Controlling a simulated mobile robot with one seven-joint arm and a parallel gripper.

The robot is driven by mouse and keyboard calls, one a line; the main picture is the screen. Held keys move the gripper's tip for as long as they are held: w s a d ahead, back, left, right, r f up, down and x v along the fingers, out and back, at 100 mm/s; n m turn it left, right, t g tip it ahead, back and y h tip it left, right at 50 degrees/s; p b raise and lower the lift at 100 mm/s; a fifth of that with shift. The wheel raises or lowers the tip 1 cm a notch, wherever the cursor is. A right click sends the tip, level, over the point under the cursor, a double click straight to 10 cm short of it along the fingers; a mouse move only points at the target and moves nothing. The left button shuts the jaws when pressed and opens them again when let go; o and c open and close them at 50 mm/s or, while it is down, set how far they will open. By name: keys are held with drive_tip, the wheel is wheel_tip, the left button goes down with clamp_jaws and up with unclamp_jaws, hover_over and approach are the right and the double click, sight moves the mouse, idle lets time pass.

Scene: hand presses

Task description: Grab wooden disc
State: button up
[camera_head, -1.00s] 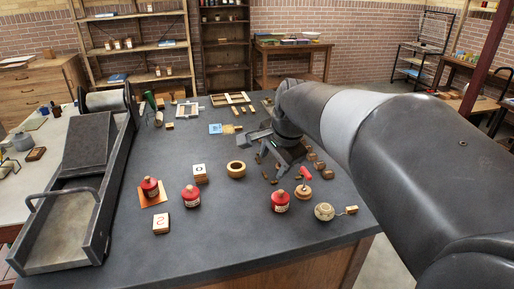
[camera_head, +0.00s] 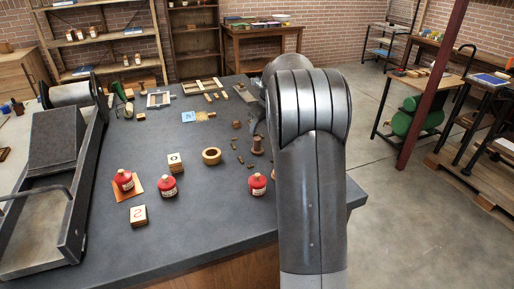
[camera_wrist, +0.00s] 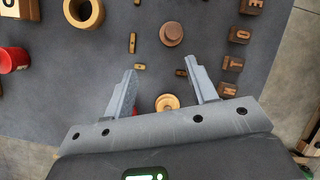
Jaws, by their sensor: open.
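A light wooden disc (camera_wrist: 167,103) with a small raised centre lies on the dark table, low in the wrist view. It shows between the two fingers, nearer their bases than their tips. My gripper (camera_wrist: 160,65) is open, with nothing held between its fingers. Its height above the disc is hard to judge. A darker brown round piece (camera_wrist: 171,34) with a raised centre lies beyond the fingertips; in the head view it looks like a spool (camera_head: 257,147). My arm hides the wooden disc and most of my gripper in the head view.
Small wooden pieces (camera_wrist: 139,67) lie near the fingertips. Several letter blocks (camera_wrist: 232,62) line the right side. A wooden ring (camera_head: 211,156) and red bottles (camera_head: 257,184) stand to the left. Something red (camera_wrist: 134,112) shows beside the left finger. A press (camera_head: 50,170) occupies the table's left.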

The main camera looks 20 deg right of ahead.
sight(258, 139)
drive_tip(key=w+f+m, duration=0.1)
drive_tip(key=f, duration=0.1)
drive_tip(key=w+d+f+m, duration=0.1)
drive_tip(key=w+f, duration=0.1)
drive_tip(key=f, duration=0.1)
drive_tip(key=w+d+f+m, duration=0.1)
drive_tip(key=w+f, duration=0.1)
drive_tip(key=f, duration=0.1)
drive_tip(key=shift+f, duration=0.1)
drive_tip(key=shift+x, duration=2.7)
drive_tip(key=shift+a, duration=0.2)
drive_tip(key=shift+c, duration=0.5)
drive_tip(key=c, duration=1)
